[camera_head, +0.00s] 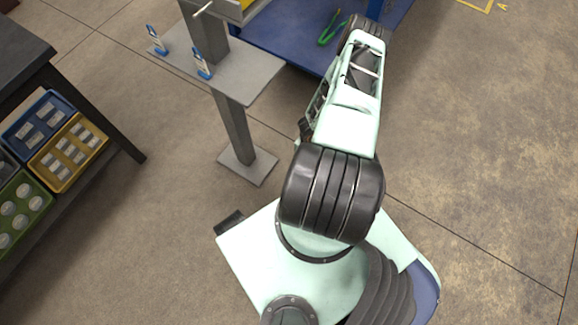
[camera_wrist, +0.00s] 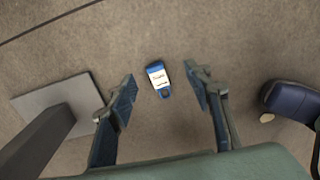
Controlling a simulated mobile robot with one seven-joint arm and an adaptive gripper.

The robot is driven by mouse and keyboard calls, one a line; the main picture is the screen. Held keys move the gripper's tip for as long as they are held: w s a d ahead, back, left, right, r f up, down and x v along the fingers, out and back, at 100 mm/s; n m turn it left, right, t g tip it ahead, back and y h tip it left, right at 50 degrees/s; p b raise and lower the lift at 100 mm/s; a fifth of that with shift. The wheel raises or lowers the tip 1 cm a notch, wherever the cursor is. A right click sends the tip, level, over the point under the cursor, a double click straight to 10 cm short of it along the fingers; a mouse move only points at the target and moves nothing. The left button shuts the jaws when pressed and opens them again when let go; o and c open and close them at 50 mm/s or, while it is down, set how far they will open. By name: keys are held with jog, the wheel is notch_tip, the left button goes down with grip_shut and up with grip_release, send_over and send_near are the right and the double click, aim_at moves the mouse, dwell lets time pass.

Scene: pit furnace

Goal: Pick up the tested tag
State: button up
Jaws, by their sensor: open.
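A small blue tag with a white label (camera_wrist: 158,76) shows in the wrist view and appears to lie on the brown floor. Its label print is too small to read surely. My gripper (camera_wrist: 161,84) is open and empty, with its fingers to the left and right of the tag in the picture; the height between them and the tag is hard to tell. Two similar blue-and-white tags, left (camera_head: 157,41) and right (camera_head: 203,65), stand on a grey stand's shelf in the head view. My gripper is hidden behind my arm in that view.
The grey stand (camera_head: 262,77) rises left of my arm; its base plate (camera_wrist: 38,98) is left of the gripper. A dark table with blue (camera_head: 40,118), yellow (camera_head: 68,150) and green (camera_head: 20,212) bins is far left. A blue platform (camera_head: 297,40) is behind. Right floor is clear.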

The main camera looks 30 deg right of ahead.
jog(key=shift+n+y, duration=0.3)
jog(key=shift+n, duration=0.1)
jog(key=a+f+b, duration=0.1)
jog(key=f, duration=0.1)
jog(key=a+f, duration=0.1)
jog(key=f, duration=0.2)
jog(key=a+f+b, duration=0.1)
jog(key=f, duration=0.2)
jog(key=shift+w+a+b, duration=0.1)
jog(key=shift+b, duration=0.25)
jog(key=shift+f+b, duration=1.65)
jog(key=shift+f, duration=1.1)
jog(key=shift+a, duration=0.1)
jog(key=c, duration=1.1)
jog(key=shift+r, duration=0.2)
